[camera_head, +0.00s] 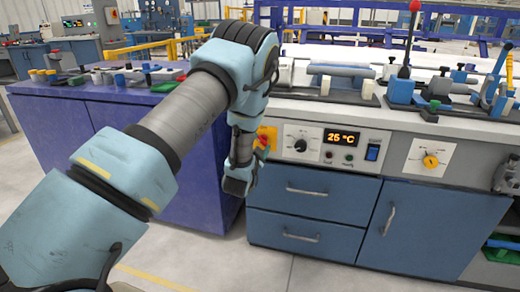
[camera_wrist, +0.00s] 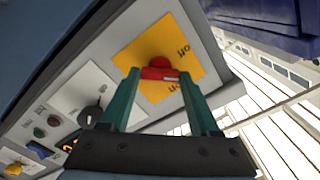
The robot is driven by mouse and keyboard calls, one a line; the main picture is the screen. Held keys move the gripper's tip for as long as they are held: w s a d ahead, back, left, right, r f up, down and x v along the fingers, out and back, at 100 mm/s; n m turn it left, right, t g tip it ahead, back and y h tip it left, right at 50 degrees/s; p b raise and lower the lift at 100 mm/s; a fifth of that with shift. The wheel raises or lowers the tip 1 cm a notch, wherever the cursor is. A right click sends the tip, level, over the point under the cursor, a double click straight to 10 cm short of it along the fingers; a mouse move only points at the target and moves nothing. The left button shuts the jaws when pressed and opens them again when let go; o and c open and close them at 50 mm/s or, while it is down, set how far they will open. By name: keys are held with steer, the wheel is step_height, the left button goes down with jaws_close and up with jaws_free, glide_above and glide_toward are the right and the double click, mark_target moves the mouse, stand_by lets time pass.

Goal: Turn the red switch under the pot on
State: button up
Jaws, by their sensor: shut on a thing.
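The red switch (camera_wrist: 158,63) sits on a yellow plate (camera_wrist: 198,62) with dark lettering, partly legible and upside down in the wrist view. My gripper (camera_wrist: 160,74) has its two green fingers on either side of the switch's red handle, shut on it. In the head view, the yellow plate (camera_head: 268,134) is at the left end of the bench's front panel. There my gripper (camera_head: 261,148) is at the plate, and my wrist and fingers hide much of the switch. I cannot make out a pot above the switch.
The panel also holds a black dial (camera_head: 301,145), a 25 °C display (camera_head: 342,136), a blue rocker switch (camera_head: 372,152) and a yellow knob (camera_head: 430,161). Blue drawers (camera_head: 315,197) lie below. A purple cabinet (camera_head: 140,130) stands close on the left. Pipes and fittings crowd the benchtop.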

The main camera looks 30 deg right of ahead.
steer(key=m+b, duration=0.2)
steer(key=m, duration=0.3)
steer(key=shift+f+m, duration=0.15)
steer(key=shift+m, duration=0.15)
steer(key=shift+m+b, duration=0.65)
steer(key=shift+m, duration=1.45)
steer(key=o, duration=1.4)
steer(key=shift+c, duration=0.2)
steer(key=shift+s, duration=0.1)
steer(key=v, duration=1)
steer(key=shift+s+a, duration=0.25)
steer(key=shift+a, duration=0.05)
